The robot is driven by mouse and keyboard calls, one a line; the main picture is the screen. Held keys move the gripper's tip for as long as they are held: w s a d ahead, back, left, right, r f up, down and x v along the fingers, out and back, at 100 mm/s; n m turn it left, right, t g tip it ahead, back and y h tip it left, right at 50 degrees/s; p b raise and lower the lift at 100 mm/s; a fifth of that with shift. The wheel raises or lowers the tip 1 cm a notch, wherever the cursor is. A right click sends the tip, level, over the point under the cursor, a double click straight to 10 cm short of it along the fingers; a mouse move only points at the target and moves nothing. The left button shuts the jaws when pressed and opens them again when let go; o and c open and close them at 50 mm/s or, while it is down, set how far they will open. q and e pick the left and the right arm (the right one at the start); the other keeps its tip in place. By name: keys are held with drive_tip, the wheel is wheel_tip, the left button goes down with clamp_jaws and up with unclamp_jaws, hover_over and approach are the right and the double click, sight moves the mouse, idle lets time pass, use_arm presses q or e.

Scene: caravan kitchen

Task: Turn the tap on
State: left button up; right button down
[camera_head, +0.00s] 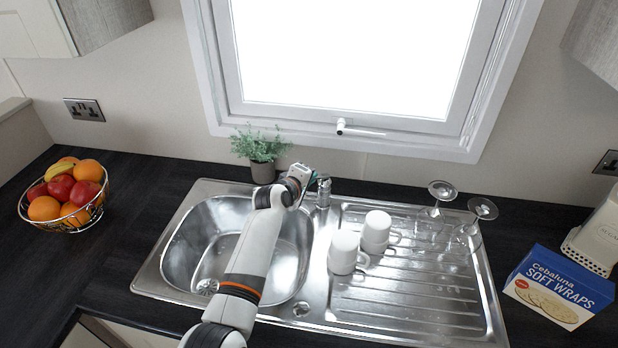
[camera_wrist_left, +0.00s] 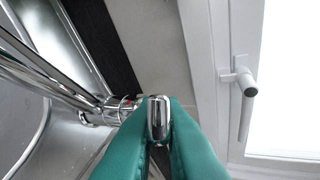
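The chrome tap (camera_head: 323,194) stands at the back of the steel sink, right of the bowl, partly hidden by my left arm. My left gripper (camera_head: 313,179) is at the top of the tap. In the left wrist view, its green fingers (camera_wrist_left: 160,122) lie on both sides of the chrome tap lever (camera_wrist_left: 158,116) and appear to touch it. The tap body (camera_wrist_left: 113,109) and long spout (camera_wrist_left: 45,75) run off to the left there. No water shows in the sink bowl (camera_head: 205,222). My right gripper is not in view.
Two white mugs (camera_head: 343,250) and upturned glasses (camera_head: 470,236) stand on the draining board (camera_head: 420,300). A potted plant (camera_head: 262,170) is behind the bowl, below the window (camera_head: 345,60). A fruit bowl (camera_head: 75,222) is left; a wraps box (camera_head: 556,288) is right.

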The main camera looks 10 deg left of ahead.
use_arm(q)
drive_tip(key=o, duration=0.4)
drive_tip(key=shift+r, duration=0.1)
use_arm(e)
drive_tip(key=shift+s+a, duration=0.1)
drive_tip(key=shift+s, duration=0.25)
use_arm(q)
drive_tip(key=b+v, duration=0.1)
drive_tip(key=v, duration=1.1)
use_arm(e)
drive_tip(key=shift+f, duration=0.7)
